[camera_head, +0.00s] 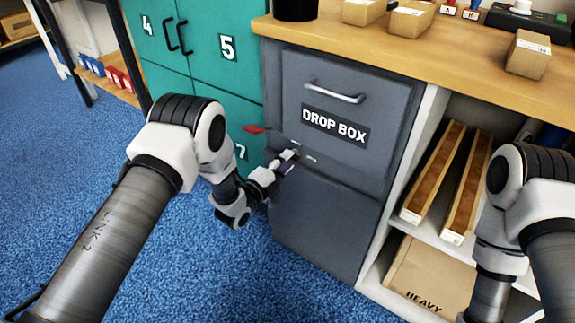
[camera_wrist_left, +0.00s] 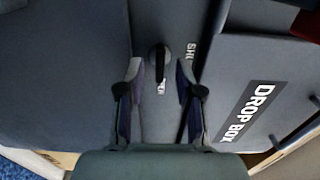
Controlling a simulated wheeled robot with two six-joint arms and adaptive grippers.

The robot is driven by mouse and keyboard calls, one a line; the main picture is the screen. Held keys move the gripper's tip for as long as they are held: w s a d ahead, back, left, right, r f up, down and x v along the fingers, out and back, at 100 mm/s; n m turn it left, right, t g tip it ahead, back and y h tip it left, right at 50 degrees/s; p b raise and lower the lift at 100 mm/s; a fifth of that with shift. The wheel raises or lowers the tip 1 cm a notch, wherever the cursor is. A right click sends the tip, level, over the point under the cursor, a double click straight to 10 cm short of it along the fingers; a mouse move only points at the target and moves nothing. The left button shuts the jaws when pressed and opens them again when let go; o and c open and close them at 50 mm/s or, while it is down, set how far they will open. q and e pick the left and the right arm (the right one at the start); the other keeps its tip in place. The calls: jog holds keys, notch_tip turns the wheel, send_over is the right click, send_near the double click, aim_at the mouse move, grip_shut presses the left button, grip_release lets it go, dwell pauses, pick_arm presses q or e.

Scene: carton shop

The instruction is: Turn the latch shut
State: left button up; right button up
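The latch (camera_wrist_left: 159,62) is a dark lever on the grey cabinet front, seen in the left wrist view. It lies along the gap between my left fingertips and points toward a partly covered label that looks like OPEN. A second label (camera_wrist_left: 190,54), partly cut off, reads SHU and sits right of the lever. My left gripper (camera_head: 287,161) is at the cabinet front, below the DROP BOX drawer (camera_head: 308,92). In the left wrist view its fingers (camera_wrist_left: 158,72) stand apart on both sides of the lever, with gaps showing. My right gripper is out of view.
Green lockers (camera_head: 205,72) stand left of the grey cabinet, and a red piece (camera_head: 254,129) juts out near its edge. The wooden counter (camera_head: 440,47) above carries small cartons. An open shelf (camera_head: 430,237) at right holds long trays and a HEAVY box (camera_head: 430,277).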

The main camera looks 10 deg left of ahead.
pick_arm(q)
jog(key=shift+w+d, duration=0.25)
jog(key=shift+w, duration=0.35)
grip_shut()
jog(key=shift+n, duration=0.4)
jog(key=n+p, duration=0.4)
jog(key=n, duration=1.3)
jog(key=shift+s, duration=0.1)
